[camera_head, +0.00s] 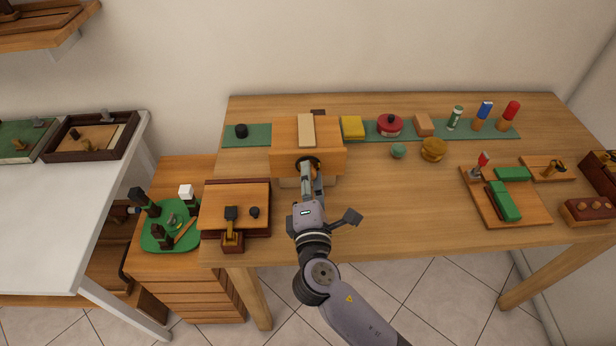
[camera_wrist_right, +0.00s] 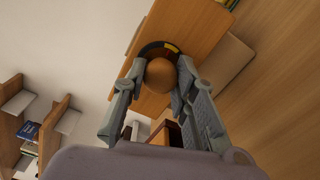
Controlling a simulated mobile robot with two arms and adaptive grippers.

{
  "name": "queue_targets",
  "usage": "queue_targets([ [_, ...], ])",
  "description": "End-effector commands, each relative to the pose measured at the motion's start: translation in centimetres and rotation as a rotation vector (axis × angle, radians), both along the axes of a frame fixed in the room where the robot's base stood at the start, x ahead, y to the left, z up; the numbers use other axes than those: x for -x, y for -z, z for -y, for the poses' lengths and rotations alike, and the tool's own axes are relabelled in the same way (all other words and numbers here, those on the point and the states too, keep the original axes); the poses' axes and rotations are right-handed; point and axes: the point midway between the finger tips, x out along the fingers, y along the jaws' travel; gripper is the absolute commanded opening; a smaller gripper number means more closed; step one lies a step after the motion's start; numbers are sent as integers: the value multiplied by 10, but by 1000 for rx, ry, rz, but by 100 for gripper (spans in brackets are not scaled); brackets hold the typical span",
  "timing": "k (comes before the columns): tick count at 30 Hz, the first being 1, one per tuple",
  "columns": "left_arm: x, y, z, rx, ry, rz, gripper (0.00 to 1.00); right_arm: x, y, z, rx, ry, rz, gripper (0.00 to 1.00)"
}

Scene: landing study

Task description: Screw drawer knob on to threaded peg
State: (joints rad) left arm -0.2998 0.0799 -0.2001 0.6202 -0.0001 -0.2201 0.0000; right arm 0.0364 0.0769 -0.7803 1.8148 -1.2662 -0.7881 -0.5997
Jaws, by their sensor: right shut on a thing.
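A round brown knob (camera_wrist_right: 160,76) sits between the two fingertips of my right gripper (camera_wrist_right: 161,70) in the right wrist view. The gripper is shut on its sides. Behind the knob is a dark ring with a yellow part (camera_wrist_right: 158,48), on the front of a wooden drawer box (camera_wrist_right: 190,28). In the head view my right gripper (camera_head: 309,174) is at the front face of that wooden box (camera_head: 285,133), by a dark round fitting (camera_head: 308,161). The threaded peg is hidden behind the knob, so I cannot tell how far the knob is on it. My left gripper is not in view.
A wooden box with a latch (camera_head: 215,195) stands left of my right gripper. A green mat strip (camera_head: 373,130) with several small items runs along the back. A wooden board with green blocks (camera_head: 525,208) lies at right. The table's front middle (camera_head: 410,220) is clear.

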Motion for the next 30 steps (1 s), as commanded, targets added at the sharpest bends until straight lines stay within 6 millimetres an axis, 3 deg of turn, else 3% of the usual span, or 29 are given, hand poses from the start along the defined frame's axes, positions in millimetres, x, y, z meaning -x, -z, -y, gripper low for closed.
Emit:
queue_targets([
  [11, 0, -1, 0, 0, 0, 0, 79, 0, -1, 0, 0, 1, 0, 49],
  [20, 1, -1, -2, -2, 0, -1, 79, 1, 0, 0, 2, 0, -1, 49],
  [25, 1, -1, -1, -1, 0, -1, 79, 18, 1, 1, 2, -1, -2, 49],
  [30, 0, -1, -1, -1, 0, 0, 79, 54, 1, 2, 1, -1, -4, 49],
])
